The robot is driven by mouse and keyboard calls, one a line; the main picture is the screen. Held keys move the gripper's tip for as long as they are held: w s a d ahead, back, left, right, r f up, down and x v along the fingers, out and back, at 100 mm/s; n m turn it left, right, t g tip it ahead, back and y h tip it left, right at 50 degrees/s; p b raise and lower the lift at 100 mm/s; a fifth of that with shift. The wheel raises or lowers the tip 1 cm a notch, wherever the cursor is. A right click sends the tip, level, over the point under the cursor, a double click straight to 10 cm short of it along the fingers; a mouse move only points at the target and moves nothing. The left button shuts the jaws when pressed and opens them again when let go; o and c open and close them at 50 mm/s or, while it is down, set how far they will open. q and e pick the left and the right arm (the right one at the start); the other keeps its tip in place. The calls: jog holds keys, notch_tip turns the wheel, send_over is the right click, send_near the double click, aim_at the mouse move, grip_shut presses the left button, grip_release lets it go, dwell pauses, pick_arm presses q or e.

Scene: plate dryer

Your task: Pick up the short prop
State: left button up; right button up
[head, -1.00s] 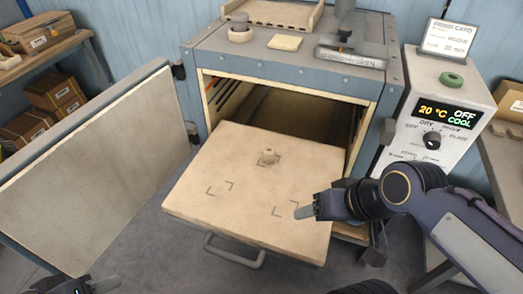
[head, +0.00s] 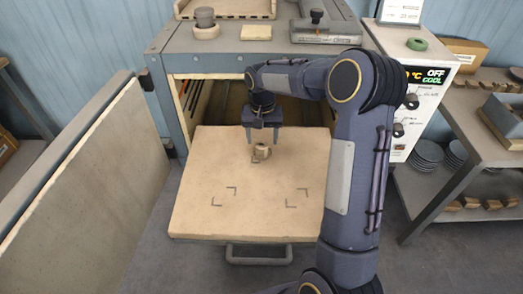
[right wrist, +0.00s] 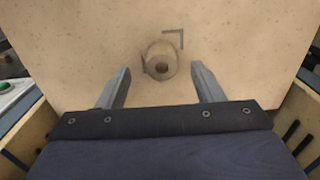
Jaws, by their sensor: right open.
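A short, pale, stubby prop with a hole in its top (head: 261,151) stands upright on the pulled-out beige shelf (head: 195,195), near its back middle. It also shows in the right wrist view (right wrist: 152,68), between the fingertip lines. My right gripper (head: 264,138) is open and empty, pointing down just above the prop. In the right wrist view its fingers (right wrist: 160,76) lie left and right of the prop; whether they reach down beside it I cannot tell. My left gripper is not in view.
The shelf sticks out of the open dryer (head: 265,60), with its handle (head: 258,254) in front. The open door (head: 85,190) stands at left. Corner marks (head: 297,198) on the shelf are bare. A grey round piece (head: 204,16) sits on top of the dryer. A side rack stands at right.

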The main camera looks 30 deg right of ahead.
aim_at(261, 146)
jog(key=f, duration=0.5)
jog(key=shift+w+f+p, duration=0.2)
jog(key=shift+f+p, duration=0.2)
jog(key=c, duration=1.1)
